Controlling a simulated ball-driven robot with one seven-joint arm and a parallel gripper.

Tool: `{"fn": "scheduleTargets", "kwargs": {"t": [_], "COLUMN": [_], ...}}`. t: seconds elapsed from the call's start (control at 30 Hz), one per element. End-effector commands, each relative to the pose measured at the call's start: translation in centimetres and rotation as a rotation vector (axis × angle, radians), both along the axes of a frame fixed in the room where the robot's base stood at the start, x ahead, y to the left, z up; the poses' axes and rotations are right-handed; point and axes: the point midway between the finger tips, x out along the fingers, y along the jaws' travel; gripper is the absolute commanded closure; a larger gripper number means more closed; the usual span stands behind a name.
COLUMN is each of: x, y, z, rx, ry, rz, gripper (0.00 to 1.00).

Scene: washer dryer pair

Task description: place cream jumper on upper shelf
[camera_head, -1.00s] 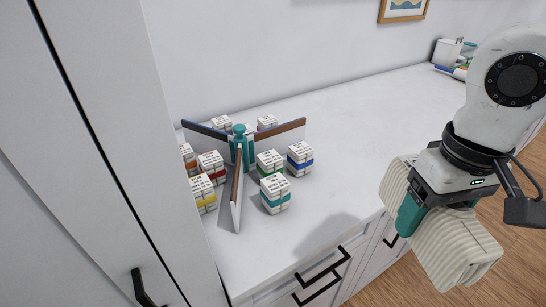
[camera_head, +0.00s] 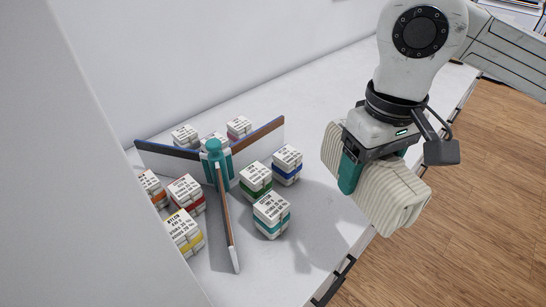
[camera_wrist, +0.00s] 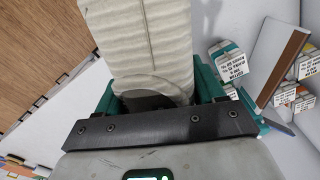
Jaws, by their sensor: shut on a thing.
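The cream jumper (camera_head: 393,196) is a folded, ribbed bundle. My gripper (camera_head: 350,172) is shut on it and holds it above the front edge of the white counter, to the right of the small boxes. In the wrist view the jumper (camera_wrist: 152,50) lies between the teal fingers of my gripper (camera_wrist: 160,92) and extends away from the camera. The finger tips are partly hidden by the jumper. I cannot make out an upper shelf in these frames.
The white counter (camera_head: 325,112) carries a divider (camera_head: 229,215) with a teal hub (camera_head: 216,160) and several small labelled boxes (camera_head: 272,215). A tall pale panel (camera_head: 95,200) stands at the left. The counter is clear behind the jumper. Wooden floor (camera_head: 470,200) lies at the right.

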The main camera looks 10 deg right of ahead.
Motion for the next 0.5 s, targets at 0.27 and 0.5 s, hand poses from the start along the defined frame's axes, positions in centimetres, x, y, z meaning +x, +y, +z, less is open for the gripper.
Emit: {"fn": "scheduleTargets", "kwargs": {"t": [0.27,0.5], "x": [3.1,8.3], "y": [0.0,-0.1], "z": [-1.1,-3.5], "rx": [0.004,0.003], "ry": [0.002,0.003], "rz": [-0.003,-0.003], "gripper": [0.80,0.80]}}
